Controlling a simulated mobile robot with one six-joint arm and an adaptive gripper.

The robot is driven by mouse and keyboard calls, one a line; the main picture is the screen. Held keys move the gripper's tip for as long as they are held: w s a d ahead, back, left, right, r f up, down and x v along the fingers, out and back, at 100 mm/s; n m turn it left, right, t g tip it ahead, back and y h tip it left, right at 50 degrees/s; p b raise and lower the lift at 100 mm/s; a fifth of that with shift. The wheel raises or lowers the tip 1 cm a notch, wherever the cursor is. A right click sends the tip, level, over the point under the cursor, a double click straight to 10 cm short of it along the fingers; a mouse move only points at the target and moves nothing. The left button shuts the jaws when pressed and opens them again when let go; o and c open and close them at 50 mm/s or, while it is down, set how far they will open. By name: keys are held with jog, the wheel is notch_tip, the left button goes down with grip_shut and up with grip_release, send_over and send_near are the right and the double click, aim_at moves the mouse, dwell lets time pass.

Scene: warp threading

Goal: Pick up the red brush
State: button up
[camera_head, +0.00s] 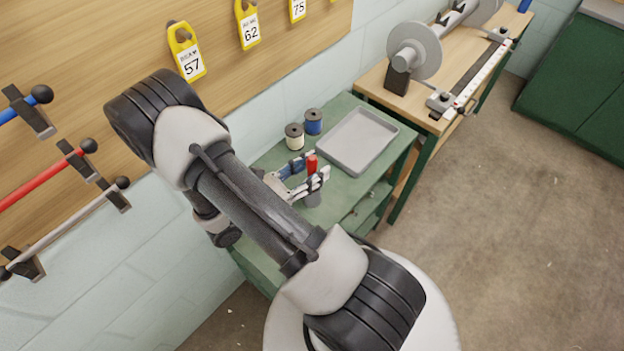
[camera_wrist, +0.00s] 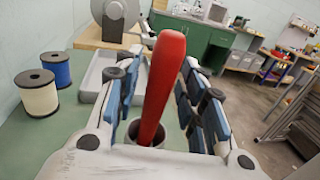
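The red brush (camera_head: 311,164) stands in a grey cup (camera_head: 313,199) on the green table. In the wrist view the red handle of the brush (camera_wrist: 163,85) rises upright between the fingers, leaning a little to the right. The rim of the cup (camera_wrist: 132,127) shows around its lower end, and the bristles are hidden. My gripper (camera_head: 315,167) is open, with one blue-padded finger on each side of the handle. In the wrist view there is a gap between the handle and the pads of my gripper (camera_wrist: 163,62).
A white spool (camera_head: 294,137) and a blue spool (camera_head: 313,122) stand behind the cup on the green table. A grey tray (camera_head: 391,137) lies to the right. A wooden bench (camera_head: 377,82) with a grey-disc device (camera_head: 414,50) stands beyond.

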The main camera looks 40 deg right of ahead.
grip_shut()
dwell(0.4)
